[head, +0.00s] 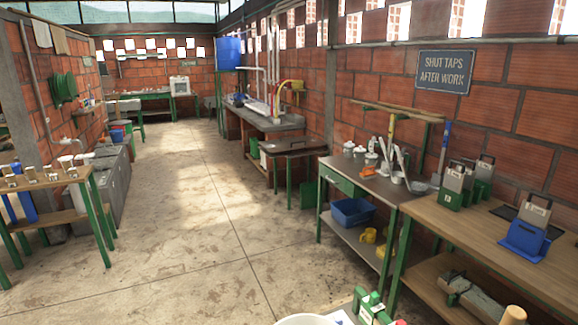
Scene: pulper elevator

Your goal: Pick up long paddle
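I cannot tell for sure which thing is the long paddle. A long pale wooden bar (405,111) lies level near the right wall, above the bench with the cups. A long upright tool with a blue upper part (446,139) leans against the same brick wall, right of that bar; its lower end is near the bench. Neither of my grippers shows in the head view, so nothing is seen held.
A bench with white cups (371,159) and a blue bin (353,212) below stands at right. A wooden table (440,222) holds metal-and-green devices and a blue one (524,240). A white bowl (305,320) is at the bottom edge. The concrete floor (190,215) is clear.

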